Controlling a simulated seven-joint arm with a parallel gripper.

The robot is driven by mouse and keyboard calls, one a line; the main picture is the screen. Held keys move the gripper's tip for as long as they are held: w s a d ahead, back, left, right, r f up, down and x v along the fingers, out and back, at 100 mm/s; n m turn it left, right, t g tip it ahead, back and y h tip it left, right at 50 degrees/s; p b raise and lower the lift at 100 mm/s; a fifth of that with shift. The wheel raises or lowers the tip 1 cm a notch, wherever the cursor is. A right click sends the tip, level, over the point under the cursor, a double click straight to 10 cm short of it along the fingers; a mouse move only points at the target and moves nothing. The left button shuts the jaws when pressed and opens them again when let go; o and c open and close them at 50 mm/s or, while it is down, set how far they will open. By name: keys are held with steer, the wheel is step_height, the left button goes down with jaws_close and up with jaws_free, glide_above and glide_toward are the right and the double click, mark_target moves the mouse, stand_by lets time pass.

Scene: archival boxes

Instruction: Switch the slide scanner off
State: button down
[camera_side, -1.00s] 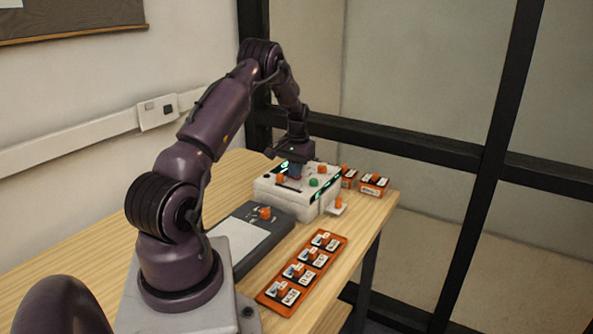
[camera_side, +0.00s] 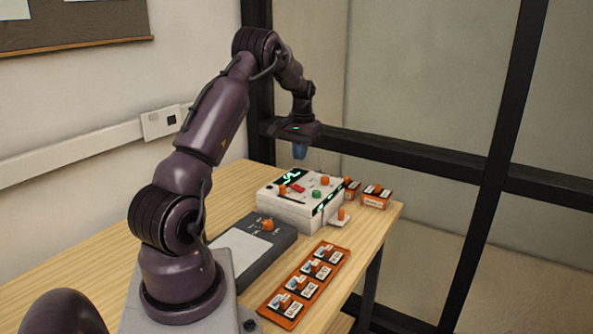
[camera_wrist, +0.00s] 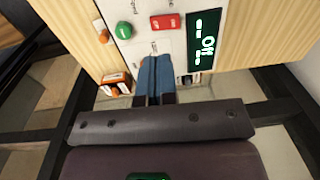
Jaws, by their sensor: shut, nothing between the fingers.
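The slide scanner is a white box (camera_side: 268,205) on the wooden table, with orange knobs, a green button (camera_side: 316,194) and a red switch (camera_side: 297,188) on top. The red switch also shows in the wrist view (camera_wrist: 166,22), beside the green button (camera_wrist: 124,30). A dark display (camera_wrist: 206,40) there shows light green text that looks like "Off". My gripper (camera_side: 299,156) is above the scanner, clear of it. Its blue fingers are shut together and empty, and show in the wrist view (camera_wrist: 156,68) below the red switch.
A dark grey device (camera_side: 279,243) with an orange knob and a pale panel lies in front of the scanner. An orange tray (camera_side: 267,307) with several labelled items lies near the table's right edge. The table's left side is clear.

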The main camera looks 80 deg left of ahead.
steer(key=r, duration=0.5)
steer(key=shift+w+d, duration=0.3)
steer(key=s+d+r+m+t, duration=0.1)
steer(key=d+r+m, duration=0.15)
steer(key=d, duration=0.95)
steer(key=d+r+m+t, duration=0.1)
steer(key=d+r, duration=0.3)
steer(key=d, duration=0.9)
steer(key=s+d+r+m+t, duration=0.2)
steer(key=s+d, duration=0.2)
steer(key=d, duration=0.4)
steer(key=s+d+r+m+t, duration=0.2)
steer(key=s+d+m, duration=0.1)
steer(key=d, duration=0.5)
steer(key=shift+s+d+r, duration=0.25)
steer(key=shift+s, duration=0.3)
steer(key=shift+m, duration=0.25)
